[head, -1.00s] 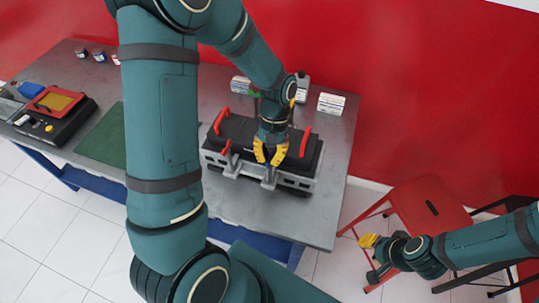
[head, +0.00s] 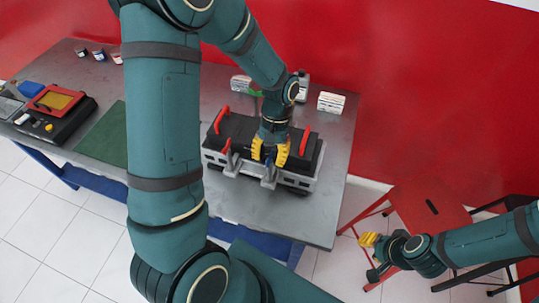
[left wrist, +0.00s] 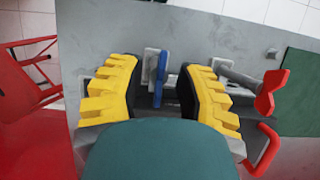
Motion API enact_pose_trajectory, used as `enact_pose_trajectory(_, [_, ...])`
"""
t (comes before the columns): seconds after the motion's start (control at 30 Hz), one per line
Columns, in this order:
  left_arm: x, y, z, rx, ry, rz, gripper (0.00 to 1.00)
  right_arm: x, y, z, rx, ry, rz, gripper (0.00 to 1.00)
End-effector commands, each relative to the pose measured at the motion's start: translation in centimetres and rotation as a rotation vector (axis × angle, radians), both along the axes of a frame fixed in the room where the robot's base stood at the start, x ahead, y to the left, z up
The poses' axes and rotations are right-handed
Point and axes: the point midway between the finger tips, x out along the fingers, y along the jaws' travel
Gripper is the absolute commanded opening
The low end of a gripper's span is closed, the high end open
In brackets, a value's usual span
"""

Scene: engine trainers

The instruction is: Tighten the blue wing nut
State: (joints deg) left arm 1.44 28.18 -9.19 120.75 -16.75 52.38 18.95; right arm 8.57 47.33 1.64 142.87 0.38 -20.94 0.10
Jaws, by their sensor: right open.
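The engine trainer (head: 240,130) is a dark block with grey metal sides on the table. In the left wrist view, the blue wing nut (left wrist: 162,72) stands edge-on beside a light grey bracket plate (left wrist: 150,66). My left gripper (head: 269,157) points down over the trainer's front side. In the left wrist view, its yellow fingers (left wrist: 160,88) are apart on either side of the wing nut, with a visible gap on each side. The wing nut cannot be made out in the head view. My right gripper (head: 369,241) is open and empty, away from the table near a red stool.
Red handles (head: 221,120) rise from the trainer, and a red lever (left wrist: 271,92) is near one finger in the left wrist view. Small boxes (head: 331,102) stand behind. A green mat (head: 103,138) and a tester (head: 55,108) lie left. The red stool (head: 428,207) is right.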

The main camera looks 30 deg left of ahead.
Motion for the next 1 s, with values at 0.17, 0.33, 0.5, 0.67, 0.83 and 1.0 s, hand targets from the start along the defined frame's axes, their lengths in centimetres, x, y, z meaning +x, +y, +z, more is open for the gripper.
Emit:
enact_pose_trajectory(0.17, [0.2, 0.0, 0.4, 0.000, -0.002, 0.000, 0.34, 0.0, 0.0, 0.0, 0.000, 0.000, 0.000, 0.34])
enact_pose_trajectory(0.33, [1.1, 0.3, 2.6, 0.001, -0.006, 0.001, 0.34, 0.0, 0.0, 0.0, 0.000, 0.000, 0.000, 0.34])
enact_pose_trajectory(0.5, [2.5, 0.5, 5.9, 0.000, -0.006, 0.000, 0.34, 0.0, 0.0, 0.0, 0.000, 0.000, 0.000, 0.34])
enact_pose_trajectory(0.67, [3.5, 0.8, 8.6, 0.000, -0.004, 0.000, 0.34, 0.0, 0.0, 0.0, 0.000, 0.000, 0.000, 0.34])
enact_pose_trajectory(0.83, [4.3, 0.9, 10.4, 0.000, -0.002, 0.000, 0.34, 0.0, 0.0, 0.0, 0.000, 0.000, 0.000, 0.34])
enact_pose_trajectory(1.0, [4.5, 1.0, 11.1, 0.000, 0.000, 0.000, 0.34, 0.0, 0.0, 0.0, 0.000, 0.000, 0.000, 0.34])
